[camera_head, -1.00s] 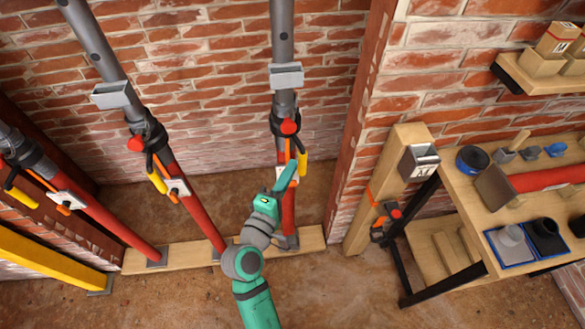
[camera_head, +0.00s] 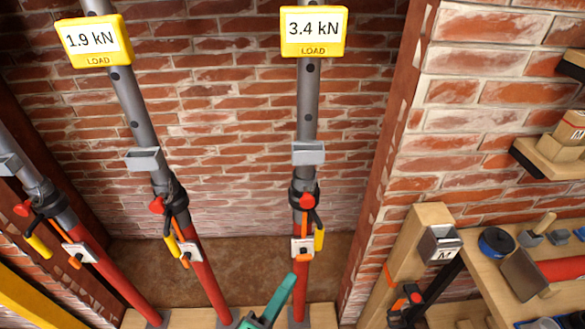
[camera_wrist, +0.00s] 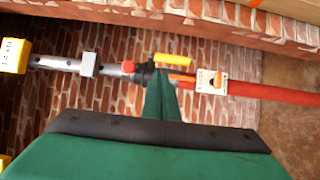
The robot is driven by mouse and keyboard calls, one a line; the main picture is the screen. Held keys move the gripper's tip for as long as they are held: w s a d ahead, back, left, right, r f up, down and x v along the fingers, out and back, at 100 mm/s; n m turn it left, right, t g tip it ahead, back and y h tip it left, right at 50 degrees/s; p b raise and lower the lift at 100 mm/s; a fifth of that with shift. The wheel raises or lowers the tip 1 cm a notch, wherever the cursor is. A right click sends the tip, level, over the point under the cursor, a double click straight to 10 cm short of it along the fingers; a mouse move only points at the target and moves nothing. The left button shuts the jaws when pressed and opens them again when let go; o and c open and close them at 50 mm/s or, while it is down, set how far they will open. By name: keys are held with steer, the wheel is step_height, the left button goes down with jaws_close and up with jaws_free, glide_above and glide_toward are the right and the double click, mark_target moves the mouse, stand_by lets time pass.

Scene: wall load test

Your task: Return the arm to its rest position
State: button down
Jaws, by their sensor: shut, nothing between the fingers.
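My gripper (camera_head: 289,279) shows as a teal tip at the bottom edge of the head view, just left of the right-hand prop's foot. In the wrist view its green fingers (camera_wrist: 160,97) are together and empty, pointing toward the prop and brick wall. The rest of my arm is out of the head view. The right-hand prop (camera_head: 307,105) is a grey tube over a red one, with a red knob and a yellow-tipped handle. I cannot tell how far the fingers are from it.
Yellow load displays read 3.4 kN (camera_head: 313,31) and 1.9 kN (camera_head: 93,40). The middle prop (camera_head: 206,280) and left prop (camera_head: 112,277) lean. A wooden post (camera_head: 408,255) and workbench (camera_head: 484,270) stand at right. A yellow beam (camera_head: 35,302) crosses bottom left.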

steer(key=s+a+f+m+g+y, duration=0.1)
steer(key=s+f+y, duration=0.35)
steer(key=f, duration=0.25)
steer(key=s+a+f+m+y, duration=0.1)
steer(key=s+f+y, duration=0.2)
steer(key=s+f, duration=0.3)
steer(key=s+d+r+m, duration=0.2)
steer(key=s+d+m, duration=0.1)
steer(key=s+m, duration=0.7)
steer(key=shift+s+d+r+t+y, duration=0.25)
steer(key=shift+s+y, duration=0.2)
steer(key=shift+s, duration=0.85)
steer(key=shift+s, duration=0.15)
steer(key=c, duration=1.6)
jaws_free()
steer(key=shift+c, duration=0.8)
